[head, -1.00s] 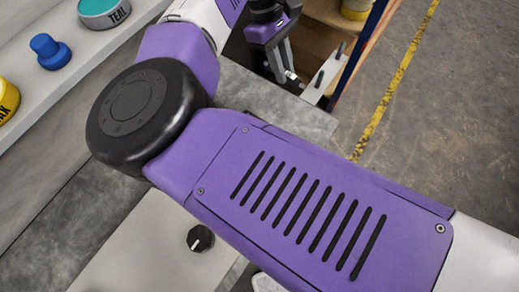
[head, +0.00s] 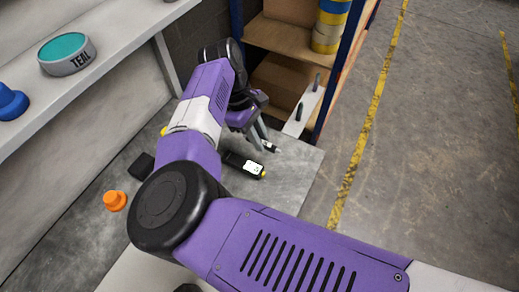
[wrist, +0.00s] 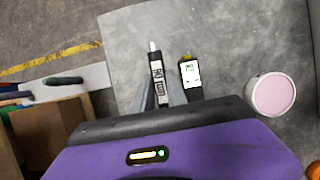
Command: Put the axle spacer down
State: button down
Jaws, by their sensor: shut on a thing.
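The axle spacer (wrist: 157,72) appears to be the slim dark piece with a pale marked face and a white tip in the wrist view. My gripper (wrist: 158,90) is shut on it, with a finger on each side. In the head view my gripper (head: 264,146) is over the right part of the grey bench (head: 292,170), and only a small end of the held piece shows at the fingertips. I cannot tell whether the piece touches the bench.
A black device with a white display and yellow tip (wrist: 190,72) lies close right of the held piece; it also shows in the head view (head: 246,165). A pink-topped round container (wrist: 273,95) stands farther right. An orange knob-like piece (head: 115,200) is at left. Bare bench lies ahead.

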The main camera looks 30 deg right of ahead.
aim_at(264, 159)
jog(key=shift+f+b, duration=0.4)
jog(key=shift+f, duration=2.2)
jog(key=shift+f, duration=0.1)
jog(key=shift+f+b, duration=0.4)
jog(key=shift+b, duration=0.1)
jog(key=shift+f, duration=0.15)
jog(key=c, duration=1.3)
grip_release()
jog(key=shift+r+p, duration=0.45)
jog(key=shift+r, duration=0.1)
jog(key=p+v, duration=0.1)
jog(key=v, duration=1.1)
jog(key=shift+r, duration=0.15)
